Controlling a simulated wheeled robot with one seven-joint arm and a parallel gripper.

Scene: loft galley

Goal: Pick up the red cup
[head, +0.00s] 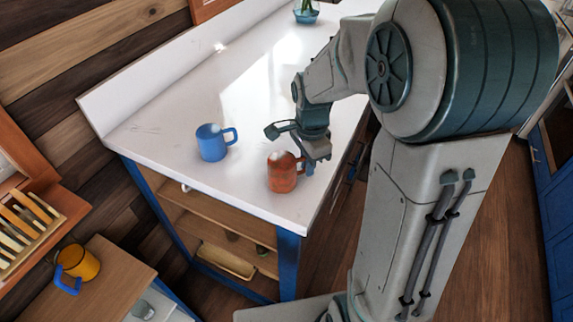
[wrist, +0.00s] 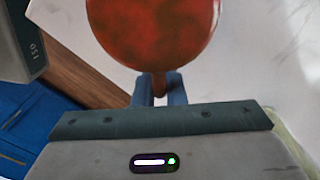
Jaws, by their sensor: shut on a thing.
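The red cup (head: 281,173) is an orange-red mug near the front right corner of the white counter. In the head view it looks upright, at or close to the counter top; I cannot tell whether it touches. In the wrist view the red cup (wrist: 155,30) fills the top middle, cut off by the frame edge. My gripper (head: 309,165) is at the cup's right side. In the wrist view my gripper (wrist: 160,95) has its two blue fingers closed on the cup's handle. Much of the handle is hidden by the fingers.
A blue mug (head: 212,143) stands on the counter (head: 165,125) left of the red cup. A glass vase (head: 306,14) stands at the counter's far end. The counter's middle is clear.

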